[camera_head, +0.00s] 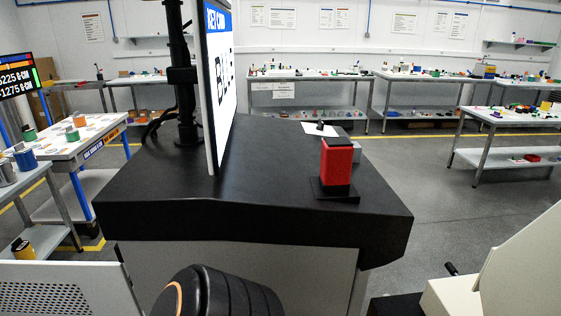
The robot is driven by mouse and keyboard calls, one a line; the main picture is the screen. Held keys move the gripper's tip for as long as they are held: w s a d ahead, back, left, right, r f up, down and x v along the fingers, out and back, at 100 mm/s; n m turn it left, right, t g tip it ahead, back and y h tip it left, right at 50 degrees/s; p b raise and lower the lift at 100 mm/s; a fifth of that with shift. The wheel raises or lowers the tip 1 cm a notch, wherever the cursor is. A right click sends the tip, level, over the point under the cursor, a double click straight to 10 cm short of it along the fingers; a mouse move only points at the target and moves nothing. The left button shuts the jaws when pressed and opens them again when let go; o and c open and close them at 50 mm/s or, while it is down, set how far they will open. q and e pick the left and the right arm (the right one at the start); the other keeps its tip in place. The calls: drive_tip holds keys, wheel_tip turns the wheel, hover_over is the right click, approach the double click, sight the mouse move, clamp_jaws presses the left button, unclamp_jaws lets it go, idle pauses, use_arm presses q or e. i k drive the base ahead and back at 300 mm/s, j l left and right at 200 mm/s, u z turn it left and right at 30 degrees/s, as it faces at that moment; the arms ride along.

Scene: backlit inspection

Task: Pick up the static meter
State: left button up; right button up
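A red upright block with a black top (337,160) stands on a flat black base plate (322,189) at the right of the black tabletop. It may be the static meter, but I cannot read any marking on it. A small dark object (320,126) lies on a white sheet (312,130) just behind it. Neither of my grippers shows in the head view. A dark rounded part with an orange ring at the bottom edge looks like one of my arm links.
The black table (255,215) carries a tall white panel (217,80) and a black post (181,75) on its left side. A cart (55,150) with jars stands left. Benches with small items line the back wall and right. Grey floor is clear right of the table.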

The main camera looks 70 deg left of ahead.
sight(338, 152)
drive_tip(key=u, duration=1.5)
